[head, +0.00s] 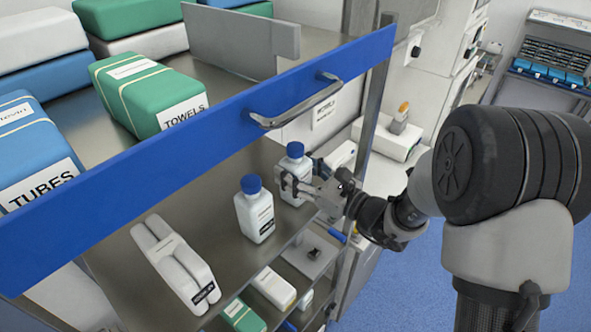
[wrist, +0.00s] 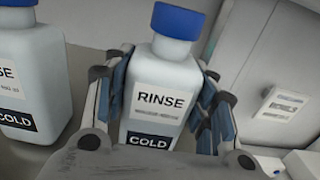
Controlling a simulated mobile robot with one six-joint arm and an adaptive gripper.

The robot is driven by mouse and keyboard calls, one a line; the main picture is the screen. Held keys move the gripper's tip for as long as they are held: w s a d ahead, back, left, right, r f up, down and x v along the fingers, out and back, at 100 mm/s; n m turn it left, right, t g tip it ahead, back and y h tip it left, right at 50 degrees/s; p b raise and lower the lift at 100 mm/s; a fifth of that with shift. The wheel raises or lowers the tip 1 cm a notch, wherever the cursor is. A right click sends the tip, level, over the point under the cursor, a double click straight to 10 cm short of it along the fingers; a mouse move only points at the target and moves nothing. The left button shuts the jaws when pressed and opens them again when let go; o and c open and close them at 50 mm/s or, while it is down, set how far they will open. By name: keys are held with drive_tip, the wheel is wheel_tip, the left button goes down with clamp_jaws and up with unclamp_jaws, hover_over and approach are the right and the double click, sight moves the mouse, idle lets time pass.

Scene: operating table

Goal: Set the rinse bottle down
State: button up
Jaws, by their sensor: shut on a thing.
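The rinse bottle (wrist: 165,78) is white with a blue cap and a label reading RINSE and COLD. In the head view it (head: 296,165) is upright at the right end of the shelf below the blue drawer front. My gripper (head: 290,183) is shut around its body from the right, with one finger on each side in the wrist view (wrist: 165,110). Its base appears at shelf level, but I cannot tell whether it touches the shelf (head: 217,232).
A second, similar bottle (head: 254,210) stands just left of the held one. A white twin-bodied item (head: 175,262) lies farther left. The blue drawer front (head: 200,120) with its metal handle (head: 297,104) overhangs the shelf. Bare shelf shows between these items.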

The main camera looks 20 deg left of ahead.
drive_tip(key=shift+r, duration=0.1)
drive_tip(key=shift+s, duration=0.1)
drive_tip(key=o, duration=1.5)
drive_tip(key=shift+f, duration=0.2)
